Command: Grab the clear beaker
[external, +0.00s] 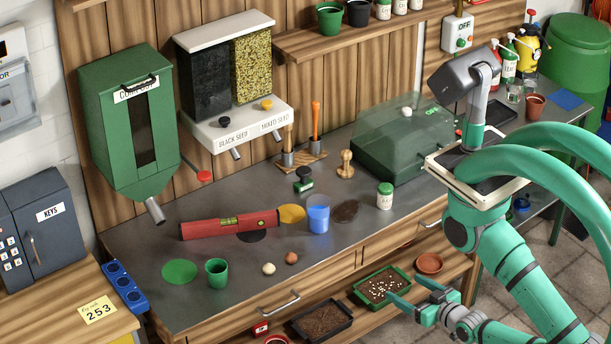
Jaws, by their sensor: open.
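A small clear vessel (514,92), which looks like the clear beaker, stands on the side bench at the upper right, close to a terracotta pot. It is small in the picture, so its details are hard to tell. A translucent blue cup (318,214) stands on the main workbench. My gripper (403,290) is at the lower right, in front of the workbench by the lower shelf. Its two green fingers are apart with nothing visible between them. It is well away from both vessels.
The workbench (225,318) holds a red level (228,224), a green cup (217,272), a white jar (385,196) and a green translucent box (405,140). Spray bottles (508,60) and a terracotta pot (535,104) stand near the clear vessel. Seed trays (382,287) sit on the lower shelf.

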